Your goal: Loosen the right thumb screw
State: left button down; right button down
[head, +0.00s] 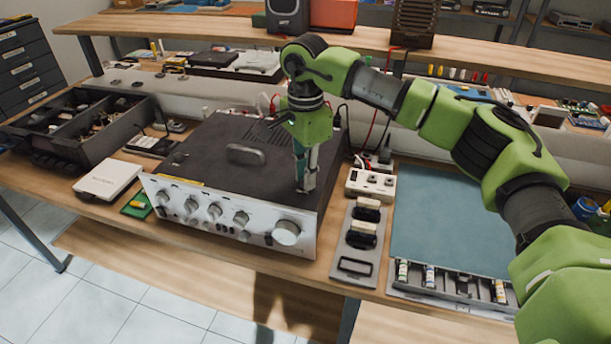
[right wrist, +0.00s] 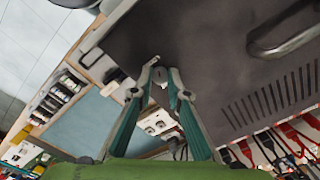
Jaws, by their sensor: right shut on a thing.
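A hi-fi amplifier (head: 222,132) with a dark top cover and a silver front with several knobs stands on the wooden bench. My right gripper (head: 305,188) points down at the right front part of the cover. Its fingertips are close together there and closed on the right thumb screw, which they almost wholly hide. The right wrist view shows the two teal fingers (right wrist: 162,82) converging over the dark cover (right wrist: 200,40). A small dark knob, the left thumb screw (head: 179,157), shows at the cover's left. My left gripper is not in view.
A raised handle (head: 246,154) stands on the cover. A grey tray (head: 355,268) with black-and-white items and a white power strip (head: 371,185) lie to the right, beside a blue-green mat (head: 445,215). A white box (head: 107,180) and an open parts drawer (head: 85,125) are at left.

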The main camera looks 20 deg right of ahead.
jog(key=n, duration=0.5)
jog(key=shift+n, duration=0.4)
dwell(0.4)
jog(key=c, duration=2)
grip_release()
jog(key=shift+o, duration=0.2)
jog(key=shift+r, duration=0.3)
notch_tip(320, 180, up, 12)
jog(key=shift+f, duration=0.25)
